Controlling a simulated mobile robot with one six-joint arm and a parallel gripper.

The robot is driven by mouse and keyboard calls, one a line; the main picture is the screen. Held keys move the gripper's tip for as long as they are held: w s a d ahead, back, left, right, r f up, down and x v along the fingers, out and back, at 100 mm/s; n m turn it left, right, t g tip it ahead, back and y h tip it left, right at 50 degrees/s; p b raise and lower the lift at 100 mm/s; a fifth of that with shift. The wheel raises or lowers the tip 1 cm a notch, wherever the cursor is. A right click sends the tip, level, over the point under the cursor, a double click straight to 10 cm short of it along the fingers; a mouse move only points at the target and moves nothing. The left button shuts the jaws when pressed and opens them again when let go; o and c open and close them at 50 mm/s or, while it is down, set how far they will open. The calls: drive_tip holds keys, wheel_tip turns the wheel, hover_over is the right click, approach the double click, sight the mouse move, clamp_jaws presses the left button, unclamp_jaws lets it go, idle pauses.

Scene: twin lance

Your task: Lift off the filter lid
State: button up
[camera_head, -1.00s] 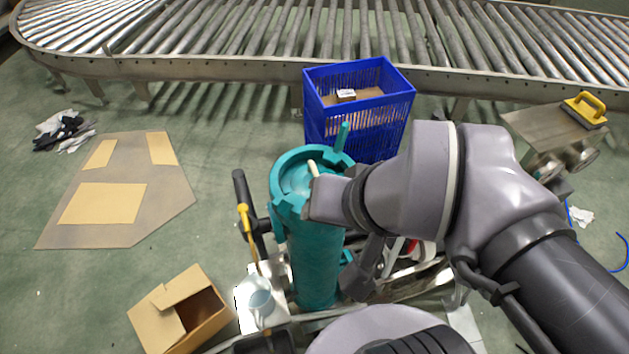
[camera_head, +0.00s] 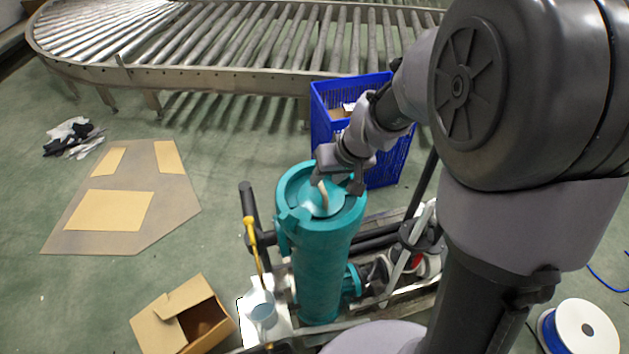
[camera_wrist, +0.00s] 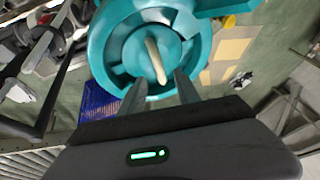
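The teal filter housing (camera_head: 320,270) stands upright on a metal frame. Its round lid (camera_head: 318,203) sits inside the teal top ring and carries a pale bar handle (camera_head: 323,193). In the wrist view the lid (camera_wrist: 133,50) and its pale bar (camera_wrist: 155,60) show clearly. My gripper (camera_head: 340,178) is over the back of the lid, pointing down at it. In the wrist view my gripper (camera_wrist: 160,88) is open, with the near end of the bar between its fingertips. I cannot tell whether either finger touches the bar.
A blue crate (camera_head: 328,125) stands close behind the housing, partly hidden by my arm. A roller conveyor (camera_head: 220,75) crosses the back. A cardboard box (camera_head: 165,330) is at front left and a cable spool (camera_head: 580,330) at front right. The left floor holds flat cardboard (camera_head: 170,210).

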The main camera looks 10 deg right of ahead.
sight(322, 186)
drive_tip(key=x, duration=0.1)
drive_tip(key=b+x, duration=0.1)
drive_tip(key=x, duration=0.1)
drive_tip(key=b+x, duration=0.1)
drive_tip(key=x, duration=0.1)
drive_tip(key=shift+s+f, duration=0.2)
drive_tip(key=shift+s, duration=0.15)
drive_tip(key=shift+r, duration=0.1)
drive_tip(key=shift+c, duration=0.5)
clamp_jaws()
idle(0.3)
